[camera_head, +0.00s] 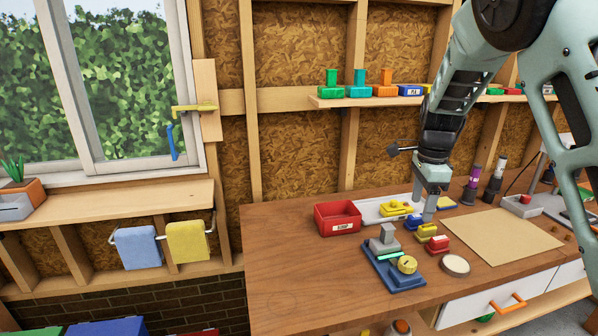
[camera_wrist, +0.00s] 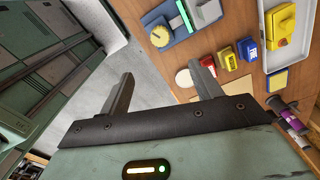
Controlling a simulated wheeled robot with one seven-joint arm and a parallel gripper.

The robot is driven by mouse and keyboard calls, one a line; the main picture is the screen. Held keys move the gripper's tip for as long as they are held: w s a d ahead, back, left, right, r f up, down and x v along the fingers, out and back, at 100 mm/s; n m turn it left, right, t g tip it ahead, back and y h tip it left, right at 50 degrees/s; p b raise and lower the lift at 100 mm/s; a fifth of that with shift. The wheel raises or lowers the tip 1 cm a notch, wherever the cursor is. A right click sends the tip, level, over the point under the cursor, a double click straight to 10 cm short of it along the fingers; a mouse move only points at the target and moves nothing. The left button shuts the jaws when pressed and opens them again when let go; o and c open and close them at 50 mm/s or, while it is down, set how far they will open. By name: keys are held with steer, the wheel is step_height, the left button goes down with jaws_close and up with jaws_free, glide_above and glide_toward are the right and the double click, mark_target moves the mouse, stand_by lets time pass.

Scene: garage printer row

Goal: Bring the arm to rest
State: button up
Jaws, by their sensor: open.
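My gripper (camera_head: 424,205) hangs over the wooden workbench (camera_head: 275,280), near its small coloured parts, with my arm bent down from the upper right. In the wrist view my gripper (camera_wrist: 165,90) shows two grey fingers spread wide apart, with nothing between them. Below the fingers in that view lie the pale floor and the bench edge. In the head view the fingertips partly cover a blue block (camera_head: 413,223); I cannot tell their exact height above it.
On the bench are a red bin (camera_head: 338,218), a white tray (camera_head: 370,212), a yellow block (camera_head: 427,231), a red block (camera_head: 439,244), a blue-based device (camera_head: 400,277), a brown mat (camera_head: 500,236) and dark cylinders (camera_head: 494,180). A shelf (camera_head: 330,102) with coloured parts runs behind my arm. The bench's front left is clear.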

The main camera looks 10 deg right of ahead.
steer(key=s+a+n+y+b, duration=0.1)
steer(key=s+a+n, duration=0.55)
steer(key=a, duration=0.35)
steer(key=s+a+n+y+b, duration=0.1)
steer(key=s+a+n, duration=0.55)
steer(key=a, duration=0.25)
steer(key=s+a+f+n+b, duration=0.1)
steer(key=s+a+n, duration=0.2)
steer(key=s+n, duration=0.5)
steer(key=s+a+f+n+h+b, duration=0.1)
steer(key=s+a+n, duration=0.3)
steer(key=s+n, duration=0.4)
steer(key=shift+s+a+f, duration=0.15)
steer(key=shift+s+a, duration=0.05)
steer(key=shift+s, duration=0.55)
